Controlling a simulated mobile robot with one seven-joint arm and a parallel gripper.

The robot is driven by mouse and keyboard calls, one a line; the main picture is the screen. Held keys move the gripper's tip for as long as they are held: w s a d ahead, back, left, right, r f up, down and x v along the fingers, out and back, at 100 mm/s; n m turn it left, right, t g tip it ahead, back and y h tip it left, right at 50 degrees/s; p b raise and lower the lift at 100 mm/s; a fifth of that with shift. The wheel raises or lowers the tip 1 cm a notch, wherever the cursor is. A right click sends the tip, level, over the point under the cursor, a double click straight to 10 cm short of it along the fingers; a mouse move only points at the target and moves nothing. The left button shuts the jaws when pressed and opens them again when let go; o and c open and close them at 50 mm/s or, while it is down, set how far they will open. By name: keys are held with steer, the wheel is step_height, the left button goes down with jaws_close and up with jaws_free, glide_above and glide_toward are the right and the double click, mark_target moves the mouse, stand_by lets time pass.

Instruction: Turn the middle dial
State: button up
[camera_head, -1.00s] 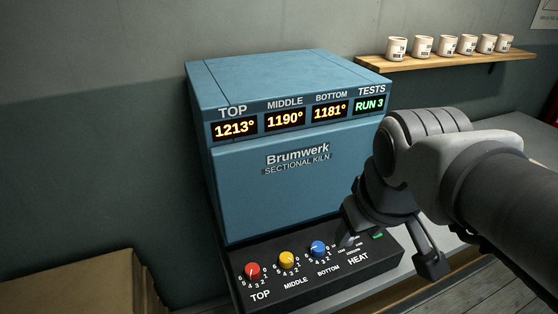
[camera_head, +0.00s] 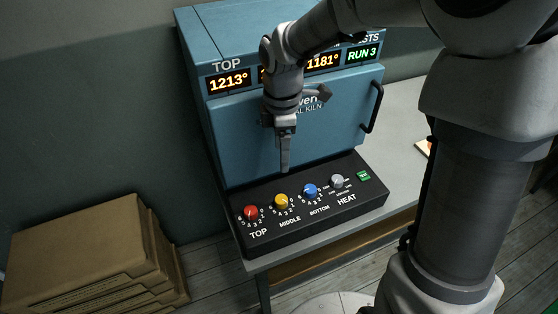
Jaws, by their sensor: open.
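The yellow middle dial (camera_head: 281,202) sits on the black control panel (camera_head: 318,216) at the foot of the blue kiln (camera_head: 240,135), above the label MIDDLE. A red dial (camera_head: 250,212) is to its left. A blue dial (camera_head: 310,191) and a grey heat dial (camera_head: 337,181) are to its right. My gripper (camera_head: 285,165) points down just above and behind the yellow dial, apart from it as far as I can tell. One finger shows clearly; the other is hard to make out from this angle. My arm hides the MIDDLE readout and part of the kiln's name.
Readouts show TOP 1213°, BOTTOM 1181° and RUN 3. A green button (camera_head: 364,176) is at the panel's right end. The kiln door has a black handle (camera_head: 374,107). Stacked cardboard boxes (camera_head: 80,240) stand at the lower left. The grey tabletop (camera_head: 405,125) is mostly clear at the right.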

mark_target(281, 199)
step_height(281, 199, down, 17)
steer(key=shift+f+b, duration=0.15)
steer(key=shift+b, duration=0.7)
jaws_close()
